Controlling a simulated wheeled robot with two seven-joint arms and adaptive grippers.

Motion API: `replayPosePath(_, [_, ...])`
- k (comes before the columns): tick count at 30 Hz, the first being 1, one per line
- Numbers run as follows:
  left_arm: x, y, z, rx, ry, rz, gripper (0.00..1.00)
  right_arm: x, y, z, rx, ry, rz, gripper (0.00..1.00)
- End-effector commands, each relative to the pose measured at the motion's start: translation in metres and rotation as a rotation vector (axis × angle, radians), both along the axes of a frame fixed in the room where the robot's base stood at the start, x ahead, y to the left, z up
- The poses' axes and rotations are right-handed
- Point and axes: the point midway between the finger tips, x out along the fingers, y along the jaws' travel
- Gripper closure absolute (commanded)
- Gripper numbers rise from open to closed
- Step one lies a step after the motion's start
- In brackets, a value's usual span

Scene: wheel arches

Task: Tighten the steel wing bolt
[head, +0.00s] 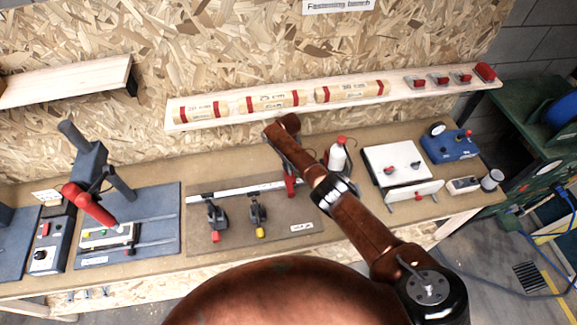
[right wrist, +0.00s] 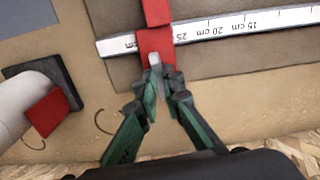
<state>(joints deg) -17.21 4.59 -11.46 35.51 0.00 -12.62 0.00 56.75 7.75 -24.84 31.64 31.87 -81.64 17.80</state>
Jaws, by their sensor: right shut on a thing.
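The steel wing bolt (right wrist: 153,63) shows in the right wrist view as a small grey piece against a red block (right wrist: 155,42) on the white scale rail (right wrist: 215,27). My right gripper (right wrist: 161,85) is shut on the bolt, its two green fingers one on each side of it. The fingertips partly hide the bolt. In the head view the red block (head: 291,186) stands at the right part of the rail (head: 235,191), and my right arm reaches over it from the lower right. The bolt is too small to make out there. My left gripper is not in view.
Two black clamps (head: 214,216) stand on the brown mat left of the red block. A white bottle (head: 338,157) and a white board (head: 398,165) stand to the right. A shelf (head: 400,92) with labelled rolls runs behind. A grey press (head: 90,155) stands at left.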

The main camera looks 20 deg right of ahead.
Motion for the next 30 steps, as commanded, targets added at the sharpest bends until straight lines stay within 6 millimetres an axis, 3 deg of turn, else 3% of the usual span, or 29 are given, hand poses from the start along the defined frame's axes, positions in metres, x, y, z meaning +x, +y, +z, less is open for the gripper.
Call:
replayPosePath(19, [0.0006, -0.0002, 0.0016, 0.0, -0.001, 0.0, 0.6, 0.0031, 0.0003, 0.0042, -0.001, -0.007, -0.05, 1.0])
replayPosePath(20, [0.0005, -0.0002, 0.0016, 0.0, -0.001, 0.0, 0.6, 0.0031, 0.0003, 0.0043, -0.001, -0.007, -0.05, 0.91])
replayPosePath(21, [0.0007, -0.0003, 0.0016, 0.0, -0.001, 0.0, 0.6, 0.0032, 0.0004, 0.0043, -0.001, -0.007, -0.049, 0.88])
replayPosePath(27, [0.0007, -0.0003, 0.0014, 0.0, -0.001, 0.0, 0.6, 0.0018, 0.0002, 0.0025, 0.0, -0.004, -0.05, 0.75])
replayPosePath(30, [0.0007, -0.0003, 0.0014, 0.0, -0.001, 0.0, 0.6, 0.0015, 0.0001, 0.002, 0.0, -0.003, -0.05, 0.75])
